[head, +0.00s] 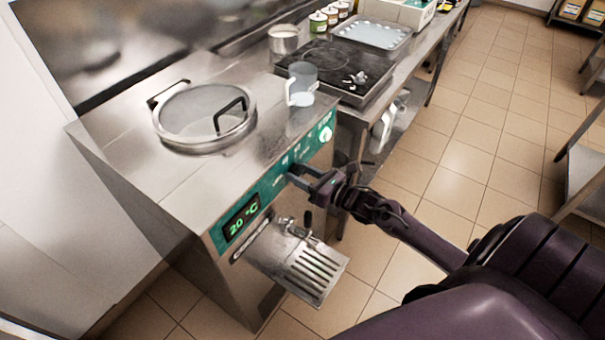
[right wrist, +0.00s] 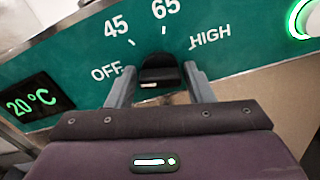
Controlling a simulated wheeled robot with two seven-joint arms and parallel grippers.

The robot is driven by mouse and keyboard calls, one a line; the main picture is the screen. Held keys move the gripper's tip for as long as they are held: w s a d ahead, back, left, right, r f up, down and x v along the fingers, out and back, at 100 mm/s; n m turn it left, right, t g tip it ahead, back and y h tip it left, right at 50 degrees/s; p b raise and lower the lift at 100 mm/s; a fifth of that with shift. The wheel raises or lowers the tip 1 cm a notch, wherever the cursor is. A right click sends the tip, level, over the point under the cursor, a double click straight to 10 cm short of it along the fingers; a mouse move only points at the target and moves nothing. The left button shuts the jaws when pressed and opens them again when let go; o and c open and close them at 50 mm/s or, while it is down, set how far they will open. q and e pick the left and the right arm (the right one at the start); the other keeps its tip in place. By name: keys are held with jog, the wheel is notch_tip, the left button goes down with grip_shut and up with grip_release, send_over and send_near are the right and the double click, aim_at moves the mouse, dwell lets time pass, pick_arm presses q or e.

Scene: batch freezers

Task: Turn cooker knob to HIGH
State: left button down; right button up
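The cooker (head: 180,170) is a steel unit with a green front panel and a display reading 20 °C. Its black knob (right wrist: 158,70) shows in the right wrist view, below the marks 45 and 65, with OFF to its left and HIGH (right wrist: 210,36) to its right. I cannot tell clearly where the knob points. My right gripper (right wrist: 160,76) has its fingers spread either side of the knob, close to it; I cannot tell whether they touch. In the head view my right gripper (head: 297,178) reaches the panel and hides the knob. My left gripper is not in view.
A round glass lid (head: 205,112) sits on the cooker top, with a clear jug (head: 301,82) near the right edge. A spout and slotted drip tray (head: 308,268) stick out below the panel. A lit round button (head: 325,134) is right of my gripper. The tiled floor is open.

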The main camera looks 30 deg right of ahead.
jog(key=c, duration=0.6)
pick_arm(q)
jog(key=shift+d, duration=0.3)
pick_arm(e)
jog(key=shift+c, duration=0.2)
